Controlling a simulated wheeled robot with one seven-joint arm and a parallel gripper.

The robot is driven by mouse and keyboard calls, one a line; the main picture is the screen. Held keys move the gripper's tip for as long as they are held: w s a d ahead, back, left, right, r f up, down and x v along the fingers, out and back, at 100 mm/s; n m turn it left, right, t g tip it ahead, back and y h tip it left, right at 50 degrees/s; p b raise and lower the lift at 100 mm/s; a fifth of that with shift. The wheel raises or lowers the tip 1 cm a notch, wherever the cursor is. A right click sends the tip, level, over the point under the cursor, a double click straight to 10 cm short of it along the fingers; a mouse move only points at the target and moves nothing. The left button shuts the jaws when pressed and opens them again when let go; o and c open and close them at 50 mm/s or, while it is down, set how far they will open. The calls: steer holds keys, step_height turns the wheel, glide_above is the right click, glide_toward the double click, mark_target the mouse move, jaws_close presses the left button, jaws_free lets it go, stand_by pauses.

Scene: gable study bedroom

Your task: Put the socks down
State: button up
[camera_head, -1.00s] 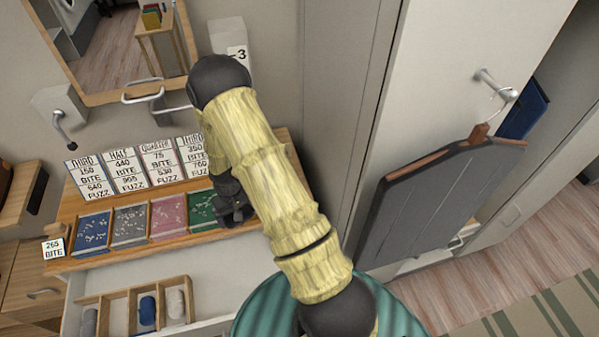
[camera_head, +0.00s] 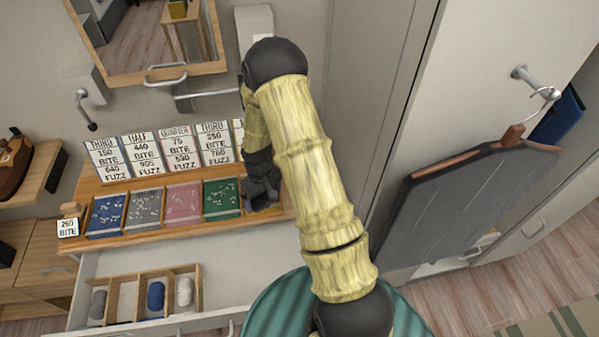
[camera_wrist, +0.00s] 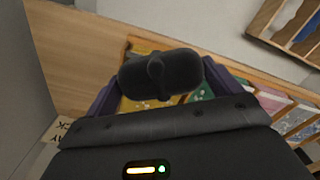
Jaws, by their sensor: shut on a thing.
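A dark, rolled pair of socks (camera_wrist: 180,70) is held between the fingers of my gripper (camera_wrist: 160,88) in the wrist view. It lies crosswise, with a raised knot in the middle. In the head view my gripper (camera_head: 262,192) is over the right end of the wooden counter, just right of the green section (camera_head: 221,198). My arm and gripper hide the socks there. The wrist view shows a yellow section (camera_wrist: 135,104) beneath the socks. I cannot tell the gap between them.
Blue (camera_head: 106,214), grey (camera_head: 145,208) and pink (camera_head: 183,204) sections line the counter, with number cards (camera_head: 143,152) behind. An open drawer below holds a wooden divider box (camera_head: 127,300) with rolled socks (camera_head: 155,295) and an empty compartment. A grey hanging board (camera_head: 470,205) is at right.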

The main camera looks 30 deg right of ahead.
steer(key=w+d+n+b, duration=0.1)
steer(key=n+b, duration=0.1)
steer(key=d+n+b, duration=0.2)
steer(key=n, duration=0.1)
steer(key=w+d+n+b, duration=0.1)
steer(key=d+n+b, duration=0.1)
steer(key=b, duration=0.1)
steer(key=shift+w+d+f+n, duration=0.1)
steer(key=shift+w+d+n, duration=0.1)
steer(key=shift+w+n, duration=0.1)
steer(key=d+r+n+b, duration=0.2)
steer(key=d+n+b, duration=0.4)
steer(key=n, duration=0.2)
steer(key=shift+d+r+n+b, duration=0.35)
steer(key=shift+n+b, duration=0.05)
steer(key=shift+f, duration=3.15)
steer(key=shift+f+p, duration=0.4)
steer(key=shift+f, duration=1.5)
